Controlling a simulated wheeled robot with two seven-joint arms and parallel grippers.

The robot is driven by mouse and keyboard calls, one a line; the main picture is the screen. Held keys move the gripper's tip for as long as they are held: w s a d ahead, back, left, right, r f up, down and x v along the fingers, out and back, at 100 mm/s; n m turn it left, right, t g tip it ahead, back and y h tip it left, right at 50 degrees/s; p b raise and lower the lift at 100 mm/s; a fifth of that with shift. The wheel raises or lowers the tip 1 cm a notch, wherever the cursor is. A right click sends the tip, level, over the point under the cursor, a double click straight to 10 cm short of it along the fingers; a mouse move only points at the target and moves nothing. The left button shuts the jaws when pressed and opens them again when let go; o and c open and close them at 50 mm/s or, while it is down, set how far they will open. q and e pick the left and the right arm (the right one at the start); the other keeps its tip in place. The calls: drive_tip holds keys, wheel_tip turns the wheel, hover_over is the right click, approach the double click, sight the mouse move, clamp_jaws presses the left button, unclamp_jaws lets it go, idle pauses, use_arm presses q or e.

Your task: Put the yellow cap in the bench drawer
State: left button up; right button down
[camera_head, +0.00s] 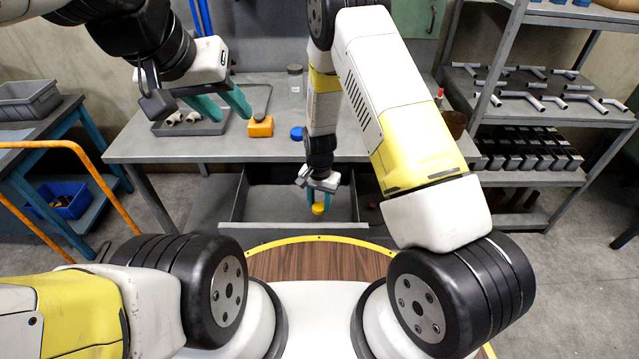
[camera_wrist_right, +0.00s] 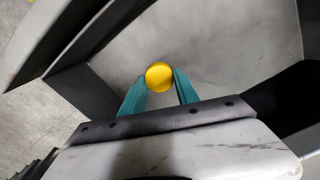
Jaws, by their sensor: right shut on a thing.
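The yellow cap (camera_head: 318,208) is a small round disc. My right gripper (camera_head: 317,200) is shut on it, and the arm reaches down over the open bench drawer (camera_head: 260,201). In the right wrist view the cap (camera_wrist_right: 159,77) sits between the two teal fingertips (camera_wrist_right: 160,88), with the grey drawer floor (camera_wrist_right: 225,45) behind it. I cannot tell how far the cap is above the drawer floor. My left gripper (camera_head: 222,106) hangs over the bench top at the left, its teal fingers apart, with nothing seen between them.
The grey bench (camera_head: 160,143) carries a tray of metal parts (camera_head: 190,122), an orange block (camera_head: 260,127), a blue cap (camera_head: 297,133) and a glass jar (camera_head: 295,82). A shelf rack (camera_head: 530,130) stands at the right. An orange rail (camera_head: 90,165) and a blue bin (camera_head: 60,199) are at the left.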

sight(320, 206)
drive_tip(key=shift+f, duration=2.3)
drive_tip(key=shift+f, duration=0.15)
drive_tip(key=c, duration=0.9)
unclamp_jaws()
